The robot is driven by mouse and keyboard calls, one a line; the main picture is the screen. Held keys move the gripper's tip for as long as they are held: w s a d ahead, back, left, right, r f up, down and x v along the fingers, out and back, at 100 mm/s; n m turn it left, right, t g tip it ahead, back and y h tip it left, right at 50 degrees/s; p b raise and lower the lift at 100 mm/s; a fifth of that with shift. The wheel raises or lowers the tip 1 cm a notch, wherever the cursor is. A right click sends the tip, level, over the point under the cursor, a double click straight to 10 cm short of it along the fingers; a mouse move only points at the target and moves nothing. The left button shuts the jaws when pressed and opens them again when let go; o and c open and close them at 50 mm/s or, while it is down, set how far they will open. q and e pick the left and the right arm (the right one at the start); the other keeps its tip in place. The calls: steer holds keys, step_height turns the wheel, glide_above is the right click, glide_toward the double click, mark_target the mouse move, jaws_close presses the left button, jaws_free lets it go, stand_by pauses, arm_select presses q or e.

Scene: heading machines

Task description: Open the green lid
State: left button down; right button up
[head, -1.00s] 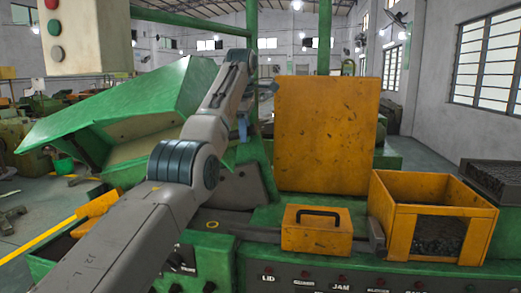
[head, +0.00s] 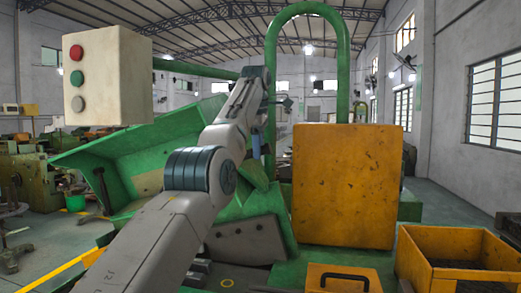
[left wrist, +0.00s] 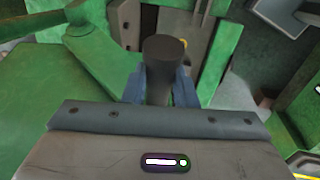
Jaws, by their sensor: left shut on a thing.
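My left gripper (head: 258,145) is high on the green machine, left of the yellow panel. Its blue fingers are shut on a dark round-ended handle (left wrist: 163,65), which stands up between them in the left wrist view. Green metal that looks like the lid (head: 262,178) shows just below the gripper, partly hidden by my left arm. A flat green surface (left wrist: 45,105) fills the left of the left wrist view. The lid's full outline and angle are unclear. My right gripper is not in view.
A sloped green trough (head: 125,155) lies behind and left of my arm. A button box (head: 107,75) hangs at upper left. A large yellow panel (head: 345,185) stands close right of the gripper. A yellow box with a black handle (head: 343,280) and an open yellow bin (head: 460,245) are lower right.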

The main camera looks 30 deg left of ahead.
arm_select(q)
steer(key=shift+w, duration=0.1)
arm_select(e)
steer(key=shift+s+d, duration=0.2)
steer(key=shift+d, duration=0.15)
